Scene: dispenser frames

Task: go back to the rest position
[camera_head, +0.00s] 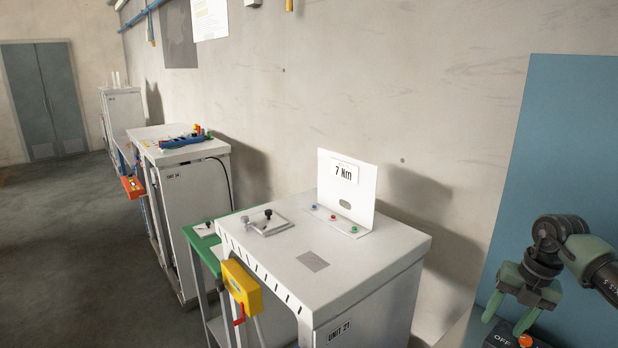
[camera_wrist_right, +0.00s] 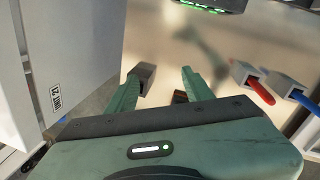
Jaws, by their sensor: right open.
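My right gripper (camera_head: 508,312) is at the lower right of the head view, its green fingers pointing down. It is open, with its fingers spread apart above a dark box marked OFF with an orange knob (camera_head: 525,341). In the right wrist view the gripper (camera_wrist_right: 159,74) shows two separate green fingers with nothing held between them. A small dark block (camera_wrist_right: 145,74) shows near the left fingertip; whether they touch cannot be told. My left gripper is not in view.
A white cabinet marked UNIT 21 (camera_head: 335,285) stands in the middle, with a yellow box (camera_head: 241,287) and red handle on its side. A blue panel (camera_head: 560,150) is behind my right arm. More cabinets (camera_head: 190,200) stand farther left. Floor (camera_head: 70,240) at left is clear.

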